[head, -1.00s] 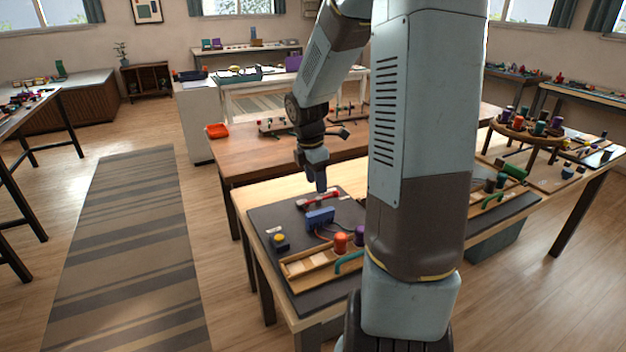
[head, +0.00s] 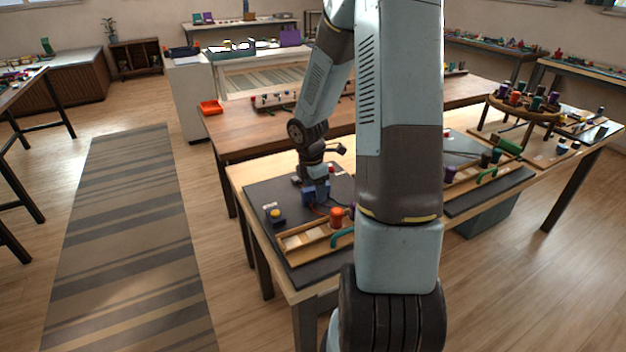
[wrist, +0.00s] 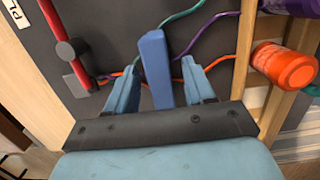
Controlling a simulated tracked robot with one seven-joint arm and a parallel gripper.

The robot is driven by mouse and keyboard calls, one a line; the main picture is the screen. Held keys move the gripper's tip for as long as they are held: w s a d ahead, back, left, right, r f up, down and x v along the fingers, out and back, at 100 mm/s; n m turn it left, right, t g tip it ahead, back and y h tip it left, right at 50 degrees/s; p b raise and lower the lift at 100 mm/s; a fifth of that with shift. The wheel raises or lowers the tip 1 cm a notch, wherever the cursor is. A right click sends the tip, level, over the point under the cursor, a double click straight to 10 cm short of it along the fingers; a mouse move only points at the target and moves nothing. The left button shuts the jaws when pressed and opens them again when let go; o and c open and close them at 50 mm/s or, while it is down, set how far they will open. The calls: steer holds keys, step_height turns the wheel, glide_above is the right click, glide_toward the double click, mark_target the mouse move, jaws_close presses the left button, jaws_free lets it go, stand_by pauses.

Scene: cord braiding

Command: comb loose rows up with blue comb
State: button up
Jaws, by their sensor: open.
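The blue comb (wrist: 155,65) stands between my gripper's two fingers in the wrist view, like an upright blue bar. My gripper (wrist: 160,88) is open, with one finger on each side of the comb and small gaps showing. In the head view my gripper (head: 316,188) is down at the dark mat, largely hiding the comb. Loose cords run beside and behind the comb in the wrist view: a teal cord (wrist: 182,15), a purple cord (wrist: 207,28) and an orange cord (wrist: 218,62). The comb's teeth and the braided rows cannot be made out.
An orange spool (wrist: 285,66) and a purple spool (wrist: 303,35) stand on the right by a wooden frame (wrist: 246,45). A red rod with a dark clamp (wrist: 72,50) is on the left. In the head view, a yellow-knobbed block (head: 276,216) sits on the mat (head: 262,195).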

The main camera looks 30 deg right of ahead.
steer(key=shift+f, duration=0.7)
steer(key=shift+d, duration=0.1)
jaws_close()
